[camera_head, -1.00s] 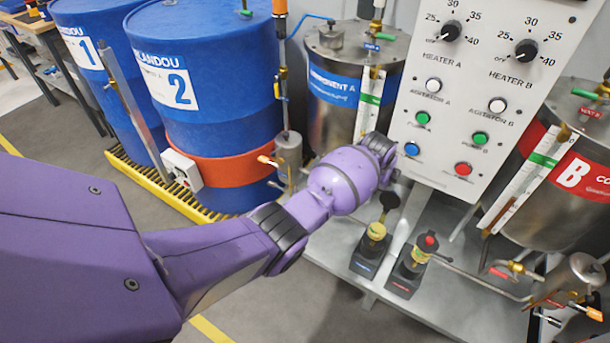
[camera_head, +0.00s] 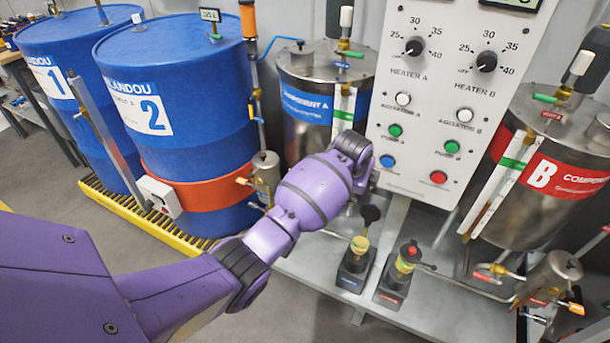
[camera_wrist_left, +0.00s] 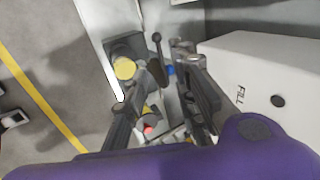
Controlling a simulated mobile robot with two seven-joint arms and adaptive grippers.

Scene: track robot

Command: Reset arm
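My left arm (camera_head: 315,190) is purple and comes in from the left in the head view. Its wrist end is in front of the lower left edge of the white control panel (camera_head: 400,180). The fingers are hidden there. In the left wrist view my left gripper (camera_wrist_left: 158,78) shows two dark fingers spread apart with nothing held between them. Beyond the fingers are a yellow-topped valve (camera_wrist_left: 125,68) and a black-knobbed lever (camera_wrist_left: 157,40). My right gripper is in neither view.
Blue drum 2 (camera_head: 190,80) and blue drum 1 (camera_head: 60,60) stand at left on a yellow-edged grate. Steel tank A (camera_head: 305,135) is behind my wrist, tank B (camera_head: 520,210) at right. Two small valves (camera_head: 357,255) (camera_head: 405,262) stand on the grey platform (camera_head: 460,310).

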